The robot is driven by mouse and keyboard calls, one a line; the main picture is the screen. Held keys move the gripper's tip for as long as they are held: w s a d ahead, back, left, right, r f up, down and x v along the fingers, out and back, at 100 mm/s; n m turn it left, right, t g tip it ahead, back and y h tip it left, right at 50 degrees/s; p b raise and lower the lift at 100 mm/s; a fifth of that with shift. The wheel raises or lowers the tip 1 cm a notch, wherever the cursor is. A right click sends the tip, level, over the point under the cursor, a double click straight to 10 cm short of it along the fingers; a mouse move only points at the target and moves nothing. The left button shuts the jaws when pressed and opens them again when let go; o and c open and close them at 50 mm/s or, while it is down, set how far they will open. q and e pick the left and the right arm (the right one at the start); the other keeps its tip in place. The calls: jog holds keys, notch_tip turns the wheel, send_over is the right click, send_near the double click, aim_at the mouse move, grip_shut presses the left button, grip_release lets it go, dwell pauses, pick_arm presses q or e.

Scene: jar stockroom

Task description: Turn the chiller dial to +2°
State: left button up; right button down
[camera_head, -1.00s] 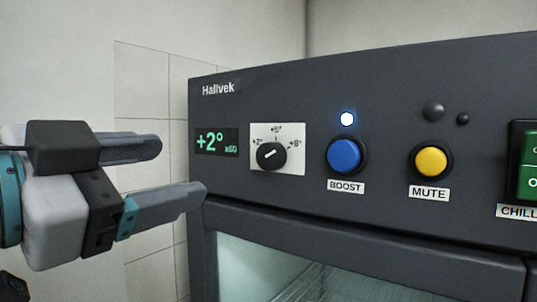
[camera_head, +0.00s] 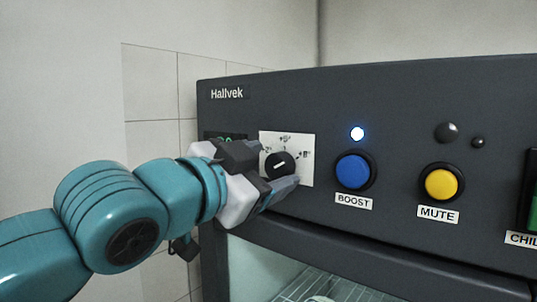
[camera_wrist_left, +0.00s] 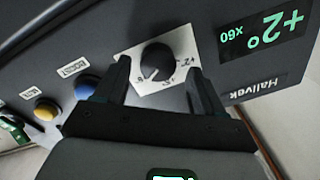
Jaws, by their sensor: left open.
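The chiller dial (camera_head: 279,165) is a round black knob with a white mark on a white plate (camera_head: 305,160). Its scale labels run from left over the top to the right. The white mark lies aslant toward the upper right in the head view. My left gripper (camera_head: 276,168) is open at the dial, one finger above left and one below right; I cannot tell whether they touch it. In the left wrist view the dial (camera_wrist_left: 157,62) lies between and beyond the fingers. The green display (camera_wrist_left: 262,30) reads +2° x60; my gripper partly hides it in the head view. My right gripper is not in view.
Right of the dial are the blue BOOST button (camera_head: 353,171), with a lit lamp (camera_head: 357,134) above it, and the yellow MUTE button (camera_head: 440,184). A green switch (camera_head: 533,205) is at the right edge.

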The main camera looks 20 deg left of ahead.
pick_arm(q)
jog(key=shift+w+d+f, duration=0.2)
jog(key=shift+w+d, duration=0.35)
jog(key=shift+w, duration=0.3)
jog(key=shift+s+a+r, duration=0.1)
jog(key=shift+s+a, duration=0.2)
jog(key=shift+s, duration=0.1)
jog(key=shift+c, duration=1.2)
jog(key=shift+d, duration=0.1)
jog(key=c, duration=0.8)
